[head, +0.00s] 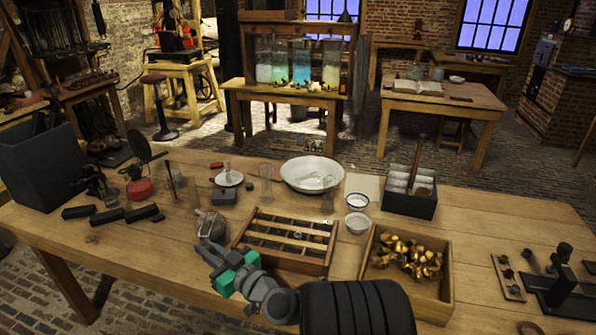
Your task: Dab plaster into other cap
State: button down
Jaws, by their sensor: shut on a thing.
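My gripper (208,250) is at the front left of the slatted wooden rack (268,252), low over the bench. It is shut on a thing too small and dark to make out. A rounded grey-brown vessel (212,224) stands just beyond the fingertips; I cannot tell whether they touch it. Several brass pieces, perhaps caps (405,255), lie heaped in a wooden box to the right. I cannot tell which piece is the other cap or where the plaster is.
A wide white basin (313,174) and a dark box with pale cylinders (408,203) stand at the back. A black metal fixture (562,288) is at the right. The front left bench is clear.

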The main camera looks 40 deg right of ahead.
jog(key=d+r+m+t+h+b, duration=0.1)
jog(key=d+r+h+b, duration=0.25)
jog(key=d, duration=1.25)
jog(key=d+r+m+h+b, duration=0.1)
jog(key=d+r+h+b, duration=0.3)
jog(key=d, duration=1.1)
jog(key=shift+s+f+y+b, duration=0.2)
jog(key=shift+f+y+b, duration=0.4)
jog(key=shift+f, duration=1.3)
jog(key=shift+s+f+b, duration=0.1)
jog(key=shift+b, duration=0.85)
jog(key=shift+f+b, duration=1.55)
jog(key=shift+b, duration=0.25)
jog(key=shift+r, duration=0.1)
notch_tip(320, 180, up, 8)
jog(key=p, duration=0.2)
jog(key=shift+f+p, duration=0.25)
jog(key=shift+p, duration=0.15)
